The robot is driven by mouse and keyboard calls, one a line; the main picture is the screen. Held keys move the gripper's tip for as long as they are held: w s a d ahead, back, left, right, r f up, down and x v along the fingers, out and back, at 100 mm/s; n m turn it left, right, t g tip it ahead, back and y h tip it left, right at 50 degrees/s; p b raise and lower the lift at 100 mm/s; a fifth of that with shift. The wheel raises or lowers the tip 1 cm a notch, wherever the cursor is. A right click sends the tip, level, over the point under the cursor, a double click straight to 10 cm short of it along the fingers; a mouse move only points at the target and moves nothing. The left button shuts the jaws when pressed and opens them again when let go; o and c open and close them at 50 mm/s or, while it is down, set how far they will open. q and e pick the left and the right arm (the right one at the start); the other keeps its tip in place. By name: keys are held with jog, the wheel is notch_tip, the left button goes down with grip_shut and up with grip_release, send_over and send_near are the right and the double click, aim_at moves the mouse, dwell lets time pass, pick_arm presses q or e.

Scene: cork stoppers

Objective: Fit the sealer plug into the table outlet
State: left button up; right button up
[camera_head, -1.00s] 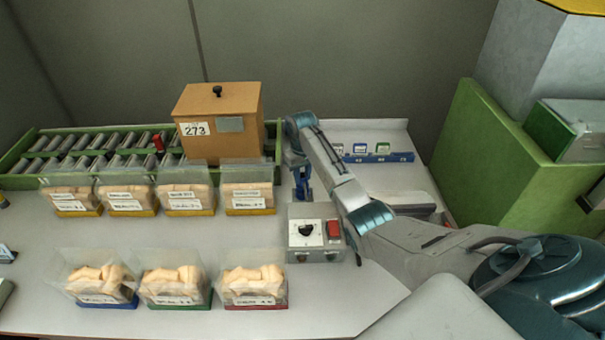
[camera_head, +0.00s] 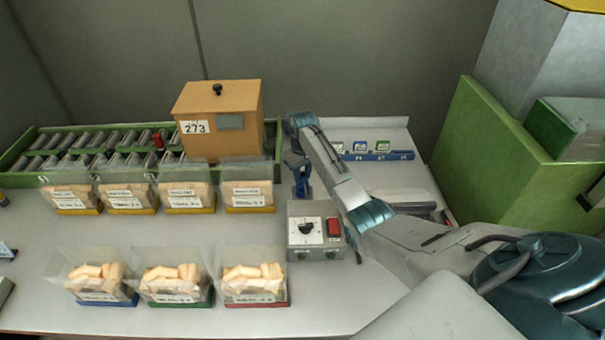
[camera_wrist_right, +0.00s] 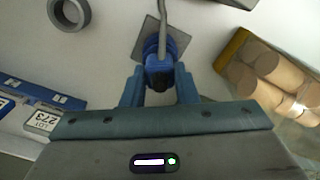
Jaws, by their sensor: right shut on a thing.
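A grey square plate (camera_wrist_right: 143,50) with blue round parts lies directly behind the plug and looks like the table outlet. The plug and fingers cover its middle, so I cannot tell whether the plug is seated. In the head view my right gripper (camera_head: 302,185) points down at the table behind the sealer box (camera_head: 304,254), which has a black knob and red switch. My left gripper is out of view.
Bins of corks stand in two rows to the left; the nearest bin (camera_head: 248,197) is beside the gripper. A wooden box (camera_head: 220,140) marked 273 and a roller conveyor (camera_head: 85,150) are behind. A grey ring (camera_wrist_right: 70,12) and a blue card rack (camera_head: 378,156) are nearby.

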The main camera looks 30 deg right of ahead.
jog(key=shift+f, duration=0.7)
jog(key=o, duration=1.1)
jog(key=shift+r+b, duration=0.1)
jog(key=shift+b, duration=0.2)
notch_tip(320, 180, up, 11)
jog(key=shift+f+b, duration=0.15)
jog(key=shift+b, duration=1)
